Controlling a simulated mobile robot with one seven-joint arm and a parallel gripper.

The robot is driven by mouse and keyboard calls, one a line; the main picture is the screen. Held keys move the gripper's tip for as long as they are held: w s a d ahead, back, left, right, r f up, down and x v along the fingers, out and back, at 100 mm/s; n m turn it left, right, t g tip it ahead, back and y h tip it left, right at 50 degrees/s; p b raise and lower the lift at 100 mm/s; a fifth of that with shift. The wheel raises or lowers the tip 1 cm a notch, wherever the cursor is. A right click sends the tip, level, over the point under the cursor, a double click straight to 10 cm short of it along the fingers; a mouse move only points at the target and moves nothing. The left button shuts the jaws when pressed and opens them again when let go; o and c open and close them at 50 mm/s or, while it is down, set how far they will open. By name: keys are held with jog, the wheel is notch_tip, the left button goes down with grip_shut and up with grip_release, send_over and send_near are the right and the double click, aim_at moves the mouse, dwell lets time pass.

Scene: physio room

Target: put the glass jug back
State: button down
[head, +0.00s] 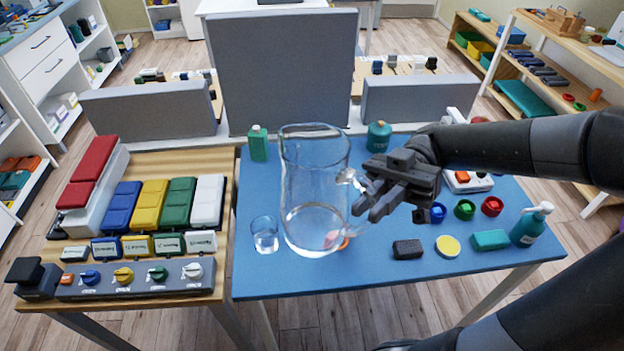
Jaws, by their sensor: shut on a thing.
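The clear glass jug (308,185) is upright over the left part of the blue table top (300,279). It looks raised above the table, though the gap under it is hard to judge. My gripper (357,196) is to the right of the jug and shut on its handle side. The fingers partly hide the handle. A small drinking glass (265,235) stands on the table just left of the jug's base.
A green bottle (258,143) and a teal canister (379,137) stand at the back before a grey panel (285,70). A dark sponge (408,249), yellow disc (447,246), teal block (490,240) and pump bottle (531,224) occupy the front right. The front-left table is clear.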

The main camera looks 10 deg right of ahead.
jog(key=w+d+m+t+y, duration=0.3)
jog(key=w+m+t, duration=0.3)
jog(key=w, duration=0.7)
jog(key=w+d+m+t+y, duration=0.2)
jog(key=w+d+m+t, duration=0.15)
jog(key=w+t, duration=0.7)
notch_tip(320, 180, down, 11)
jog(key=w+g, duration=0.2)
jog(key=w+a+f, duration=0.5)
jog(key=a+f, duration=0.5)
jog(key=shift+a+f, duration=0.35)
jog(key=shift+f, duration=0.05)
jog(key=c, duration=1.4)
grip_release()
